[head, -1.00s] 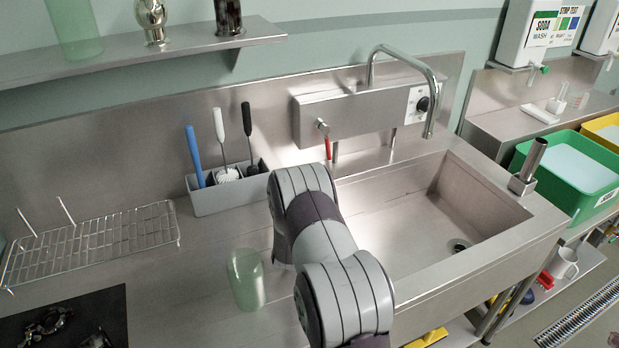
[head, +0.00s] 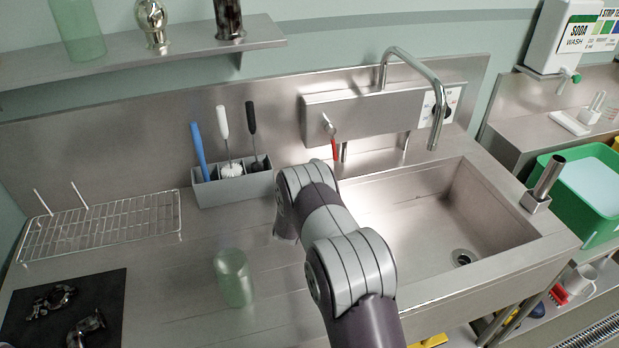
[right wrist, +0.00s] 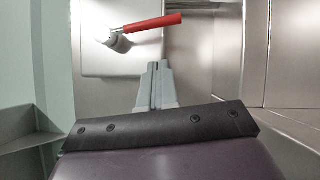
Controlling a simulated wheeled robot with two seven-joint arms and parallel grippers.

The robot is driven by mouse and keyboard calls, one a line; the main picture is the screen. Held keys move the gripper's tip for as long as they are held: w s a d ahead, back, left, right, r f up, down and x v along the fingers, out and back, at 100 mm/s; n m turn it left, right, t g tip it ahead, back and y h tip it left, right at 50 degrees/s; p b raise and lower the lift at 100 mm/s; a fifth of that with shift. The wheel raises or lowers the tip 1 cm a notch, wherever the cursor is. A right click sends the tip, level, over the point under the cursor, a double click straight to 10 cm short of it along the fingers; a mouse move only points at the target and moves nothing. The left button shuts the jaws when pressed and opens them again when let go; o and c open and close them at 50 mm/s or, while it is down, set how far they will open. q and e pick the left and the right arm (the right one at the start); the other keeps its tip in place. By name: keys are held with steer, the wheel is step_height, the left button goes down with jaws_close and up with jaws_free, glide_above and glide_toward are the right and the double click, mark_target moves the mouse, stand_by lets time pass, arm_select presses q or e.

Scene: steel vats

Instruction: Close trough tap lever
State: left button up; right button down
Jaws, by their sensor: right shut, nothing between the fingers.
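The tap lever is a red handle (head: 334,148) on a metal pivot, on the front of the steel tap box (head: 365,110) behind the trough (head: 490,225). In the head view the handle points down. The right wrist view shows the red handle (right wrist: 152,23) close up, reaching right from its pivot. My right gripper (right wrist: 155,68) is shut and empty. Its tips lie just below the handle in that picture, with a gap visible between them. In the head view my right arm hides its gripper. My left gripper is in neither view.
A curved spout (head: 430,75) rises over the trough. A grey brush holder (head: 232,187) stands left of my arm, and a green glass (head: 233,278) stands on the counter. A wire rack (head: 105,225) lies further left. A metal pipe (head: 545,182) stands at the trough's right edge.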

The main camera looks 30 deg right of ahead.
mark_target(332, 144)
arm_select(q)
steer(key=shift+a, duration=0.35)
arm_select(e)
steer(key=shift+n, duration=0.3)
steer(key=d, duration=0.2)
steer(key=d+r, duration=0.1)
steer(key=d, duration=0.2)
steer(key=shift+d+r, duration=0.15)
steer(key=shift+d, duration=0.1)
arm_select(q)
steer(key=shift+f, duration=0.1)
